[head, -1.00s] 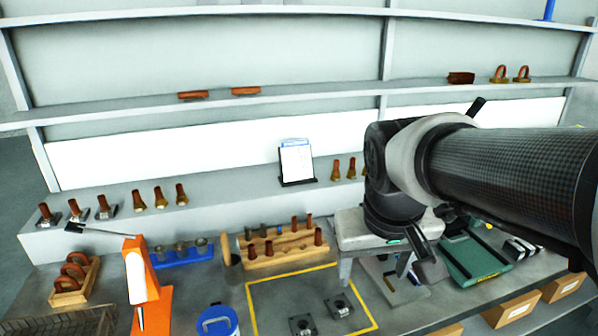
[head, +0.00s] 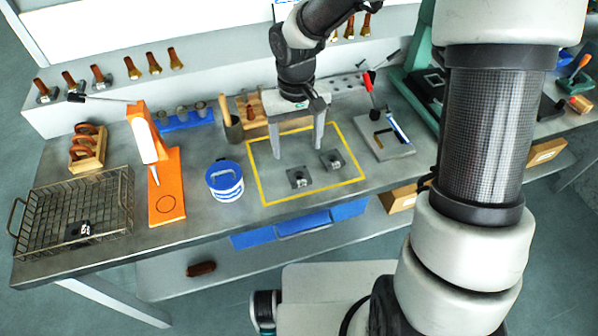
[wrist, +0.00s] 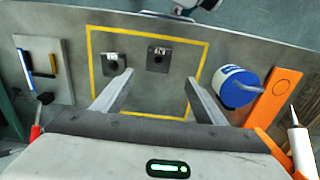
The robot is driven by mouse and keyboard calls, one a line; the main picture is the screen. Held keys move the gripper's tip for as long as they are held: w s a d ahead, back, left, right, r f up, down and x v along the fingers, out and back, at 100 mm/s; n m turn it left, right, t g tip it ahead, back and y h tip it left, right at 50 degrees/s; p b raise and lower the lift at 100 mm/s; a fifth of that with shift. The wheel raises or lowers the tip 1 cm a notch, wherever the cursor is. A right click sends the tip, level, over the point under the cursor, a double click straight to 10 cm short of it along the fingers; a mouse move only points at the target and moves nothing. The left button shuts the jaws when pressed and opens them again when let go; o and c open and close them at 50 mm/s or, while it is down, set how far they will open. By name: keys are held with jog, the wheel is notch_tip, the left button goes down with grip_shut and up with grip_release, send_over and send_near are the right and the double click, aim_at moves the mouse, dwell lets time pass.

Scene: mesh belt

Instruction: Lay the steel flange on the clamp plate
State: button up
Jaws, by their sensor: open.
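Two dark square steel flanges with raised round centres lie flat inside the yellow outline on the bench: a left one (head: 299,178) and a right one (head: 332,159). Both also show in the wrist view, one (wrist: 160,59) ahead of the fingers and the other (wrist: 116,66) to its left. My gripper (head: 297,152) is open and empty, pointing down above the outlined area, apart from both flanges. The clamp plate (head: 394,150), a grey plate with a red-handled clamp, sits right of the outline; it shows at the left in the wrist view (wrist: 62,87). No flange shows on it.
A blue-lidded tub (head: 224,182) and an orange stand (head: 166,190) are left of the outline. A wire basket (head: 121,217) holding a dark block stands at far left. A wooden rack (head: 254,127) is behind my gripper, a green press (head: 419,90) at the right.

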send_over(299, 177)
jog(key=f, duration=0.5)
jog(key=shift+w+a, duration=0.1)
jog(key=shift+a, duration=0.15)
jog(key=shift+d+f, duration=0.15)
jog(key=shift+f, duration=1.2)
jog(key=shift+d+f, duration=0.1)
jog(key=shift+f, duration=1.2)
jog(key=c, duration=1.5)
notch_tip(299, 177, up, 9)
jog(key=d+m, duration=0.3)
jog(key=d, duration=0.9)
jog(key=shift+w+d+p, duration=0.2)
jog(key=shift+w+p, duration=0.05)
jog(key=shift+p, duration=0.15)
